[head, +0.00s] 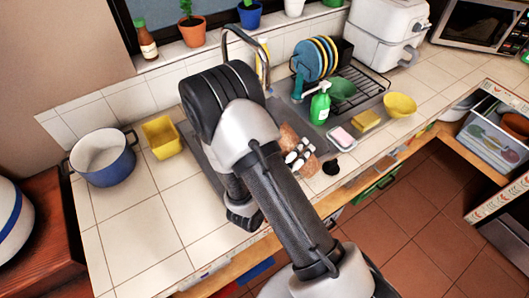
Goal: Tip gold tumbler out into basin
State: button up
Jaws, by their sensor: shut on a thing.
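My arm crosses the middle of the head view and hides much of the sink basin (196,150). My gripper (300,155) shows only in part, as small black and pale pieces just right of my arm, over the right part of the sink. It is shut on a brownish-gold thing, which looks like the gold tumbler (286,135), partly covered by the gripper and arm. The tumbler's mouth and any contents cannot be made out, nor its exact tilt. The tap (228,38) arches behind my arm.
A blue pot (103,160) and yellow container (161,137) stand at left. A green soap bottle (320,106), pink-topped sponge (342,138), yellow sponge (366,121) and yellow bowl (399,105) sit right of the gripper. A rack (367,83) with plates stands behind. Front-left counter is clear.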

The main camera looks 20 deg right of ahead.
jog(key=shift+w+a+f+m+b, duration=0.15)
jog(key=shift+m+b, duration=0.2)
jog(key=shift+m, duration=0.25)
jog(key=shift+w+r+m, duration=0.1)
jog(key=shift+r+m, duration=0.4)
jog(key=shift+r, duration=0.2)
jog(key=shift+w+a+r+m+t, duration=0.1)
jog(key=shift+r+m+t, duration=0.1)
jog(key=shift+m+t, duration=0.3)
jog(key=shift+m+b, duration=0.6)
jog(key=m+b, duration=0.1)
jog(key=s+m+b, duration=0.1)
jog(key=m, duration=0.1)
jog(key=shift+d+r, duration=0.15)
jog(key=shift+d, duration=0.2)
jog(key=f+m+b, duration=0.1)
jog(key=m+b, duration=0.1)
jog(key=b, duration=0.1)
jog(key=shift+d+t, duration=0.1)
jog(key=shift+t, duration=0.3)
jog(key=shift+s+r+m+b, duration=0.15)
jog(key=shift+r+m+b, duration=0.35)
jog(key=shift+m, duration=0.5)
